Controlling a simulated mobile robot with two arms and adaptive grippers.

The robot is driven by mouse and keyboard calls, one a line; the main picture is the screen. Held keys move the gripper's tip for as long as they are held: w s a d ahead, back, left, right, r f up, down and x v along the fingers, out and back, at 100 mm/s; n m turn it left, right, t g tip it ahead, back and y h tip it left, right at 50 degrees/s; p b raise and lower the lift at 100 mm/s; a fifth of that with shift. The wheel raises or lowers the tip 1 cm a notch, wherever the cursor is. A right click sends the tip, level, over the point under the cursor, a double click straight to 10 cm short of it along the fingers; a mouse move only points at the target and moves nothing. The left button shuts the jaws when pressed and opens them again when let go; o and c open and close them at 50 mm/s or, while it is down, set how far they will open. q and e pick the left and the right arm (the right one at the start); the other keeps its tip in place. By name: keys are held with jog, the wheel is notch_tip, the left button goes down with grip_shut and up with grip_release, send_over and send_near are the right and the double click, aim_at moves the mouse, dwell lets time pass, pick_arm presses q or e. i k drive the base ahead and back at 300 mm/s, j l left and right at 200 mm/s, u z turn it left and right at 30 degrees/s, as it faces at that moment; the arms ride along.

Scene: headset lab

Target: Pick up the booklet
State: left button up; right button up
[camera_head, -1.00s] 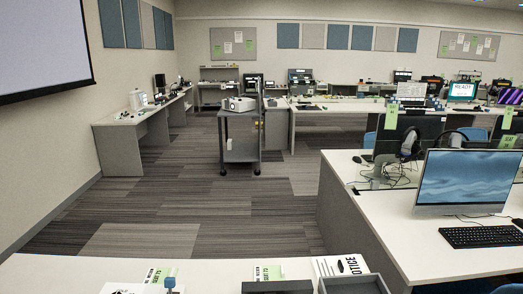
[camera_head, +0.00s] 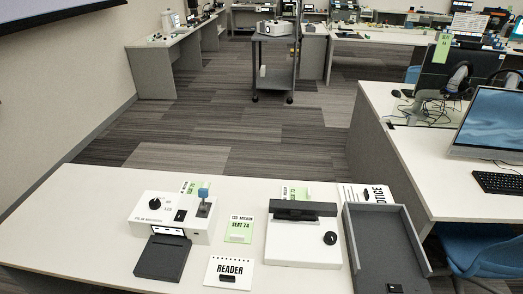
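I cannot tell for sure which thing is the booklet. On the white table (camera_head: 90,222), a green and white card (camera_head: 239,229) reading "SEAT 74" lies between two devices. A white "READER" card (camera_head: 230,272) is at the front. Two more green and white cards, on the left (camera_head: 204,187) and in the middle (camera_head: 294,192), are partly hidden behind the devices. A white "NOTICE" sheet (camera_head: 366,194) lies at the back right, partly covered by a grey tray. Neither of my grippers is in view.
A white box (camera_head: 145,229) with a black knob and blue-topped lever stands left, a dark box (camera_head: 163,258) before it. A white device (camera_head: 300,246) with a black bar stands mid-table. The grey tray (camera_head: 386,265) is to its right. The table's left end is clear.

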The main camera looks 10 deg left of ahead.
aim_at(234, 273)
jog(key=l+u, duration=0.25)
jog(key=u, duration=0.15)
jog(key=i+l+u, duration=0.1)
jog(key=l+u, duration=0.5)
jog(key=u, duration=0.15)
